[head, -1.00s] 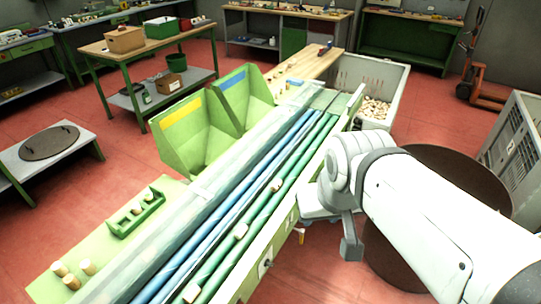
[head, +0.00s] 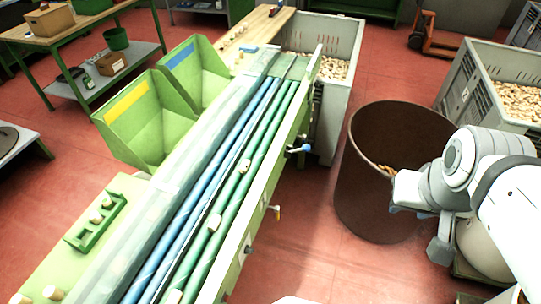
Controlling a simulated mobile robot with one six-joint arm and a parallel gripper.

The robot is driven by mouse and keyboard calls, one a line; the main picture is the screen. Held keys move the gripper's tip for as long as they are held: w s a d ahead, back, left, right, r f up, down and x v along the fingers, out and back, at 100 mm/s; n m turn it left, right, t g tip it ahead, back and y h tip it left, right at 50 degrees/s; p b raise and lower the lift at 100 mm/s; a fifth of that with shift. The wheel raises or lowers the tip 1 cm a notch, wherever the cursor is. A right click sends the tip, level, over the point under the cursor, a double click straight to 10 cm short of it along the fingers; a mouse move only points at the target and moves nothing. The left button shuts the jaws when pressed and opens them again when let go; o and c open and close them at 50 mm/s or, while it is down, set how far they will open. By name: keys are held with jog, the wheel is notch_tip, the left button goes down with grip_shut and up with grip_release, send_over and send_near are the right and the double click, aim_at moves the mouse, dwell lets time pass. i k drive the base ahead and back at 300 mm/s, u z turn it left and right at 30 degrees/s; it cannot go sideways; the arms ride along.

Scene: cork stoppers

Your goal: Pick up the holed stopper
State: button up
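Pale cork stoppers lie on the green rollers of the sorting bench: one farther up (head: 244,166), one midway (head: 214,222) and one at the bottom edge (head: 173,297). Two more stoppers (head: 107,203) sit in a small green rack (head: 78,243), and others (head: 53,292) stand on the pale green table at the lower left. They are too small to tell which has a hole. My gripper (head: 410,200) is at the right, in front of the brown drum, well away from the stoppers. Its fingers cannot be made out.
A large brown drum (head: 362,205) with corks inside stands right of the bench. Grey crates of corks stand behind it (head: 345,40) and at the right (head: 470,85). Two green bins (head: 150,125) line the bench's left side. Red floor is clear between bench and drum.

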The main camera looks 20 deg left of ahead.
aim_at(245, 165)
jog(key=i, duration=1.9)
jog(key=u, duration=0.65)
jog(key=k, duration=0.1)
jog(key=u, duration=2.3)
jog(key=k, duration=0.9)
jog(key=z, duration=0.1)
jog(key=i, duration=0.6)
jog(key=z, duration=0.05)
